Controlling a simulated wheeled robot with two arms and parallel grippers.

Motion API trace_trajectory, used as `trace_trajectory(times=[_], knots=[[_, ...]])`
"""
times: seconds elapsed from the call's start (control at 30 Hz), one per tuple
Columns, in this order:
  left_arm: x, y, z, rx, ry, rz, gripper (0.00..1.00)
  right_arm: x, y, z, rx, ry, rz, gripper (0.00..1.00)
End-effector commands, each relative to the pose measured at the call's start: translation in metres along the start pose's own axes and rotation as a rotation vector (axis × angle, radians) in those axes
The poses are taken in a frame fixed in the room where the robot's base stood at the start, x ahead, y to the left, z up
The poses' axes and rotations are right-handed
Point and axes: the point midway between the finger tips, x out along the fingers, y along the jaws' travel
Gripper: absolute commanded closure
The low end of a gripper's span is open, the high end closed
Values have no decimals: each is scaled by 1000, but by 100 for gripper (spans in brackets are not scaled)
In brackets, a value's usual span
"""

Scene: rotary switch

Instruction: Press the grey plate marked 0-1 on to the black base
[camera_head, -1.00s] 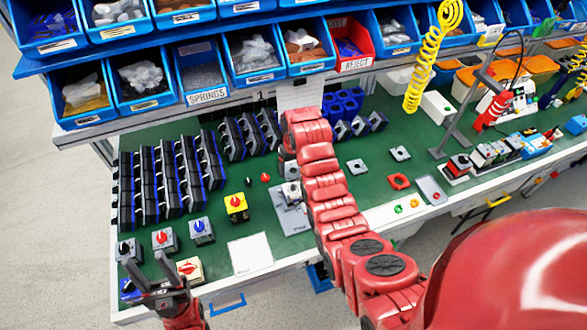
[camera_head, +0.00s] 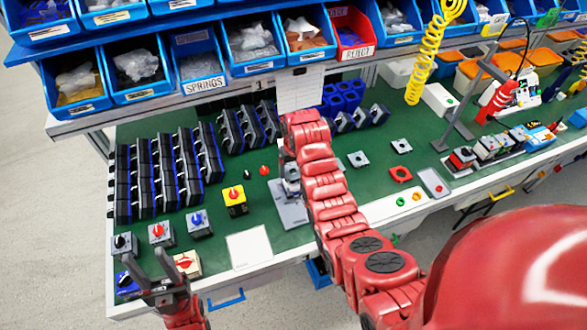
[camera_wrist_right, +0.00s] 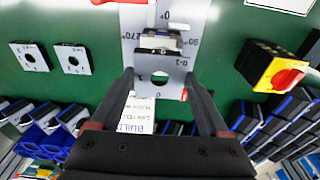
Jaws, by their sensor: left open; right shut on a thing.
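The grey plate marked 0-1 (camera_wrist_right: 160,90) has a round hole and sits between the fingers of my right gripper (camera_wrist_right: 160,74), which is shut on it. The black base (camera_wrist_right: 157,42) shows just past the plate in the right wrist view, on the grey fixture sheet (camera_wrist_right: 198,14). I cannot tell whether plate and base touch. In the head view my right arm largely hides the gripper and plate over the fixture sheet (camera_head: 292,214). My left gripper (camera_head: 146,258) is open and empty at the table's front left.
Finished switches, one a yellow box with a red knob (camera_head: 235,201), stand left of the fixture. Rows of black and blue parts (camera_head: 165,175) fill the back left. A white sheet (camera_head: 249,248) lies in front. Loose grey plates (camera_head: 358,159) lie right of my arm.

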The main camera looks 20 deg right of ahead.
Motion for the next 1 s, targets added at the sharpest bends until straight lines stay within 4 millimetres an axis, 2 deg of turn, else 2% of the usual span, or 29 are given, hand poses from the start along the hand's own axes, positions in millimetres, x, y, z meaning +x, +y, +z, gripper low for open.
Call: trace_trajectory(times=[1.0], knots=[[-17, 1, 3, 0, 0, 0, 50, 26, 0, 3, 0, 0, 0, 75]])
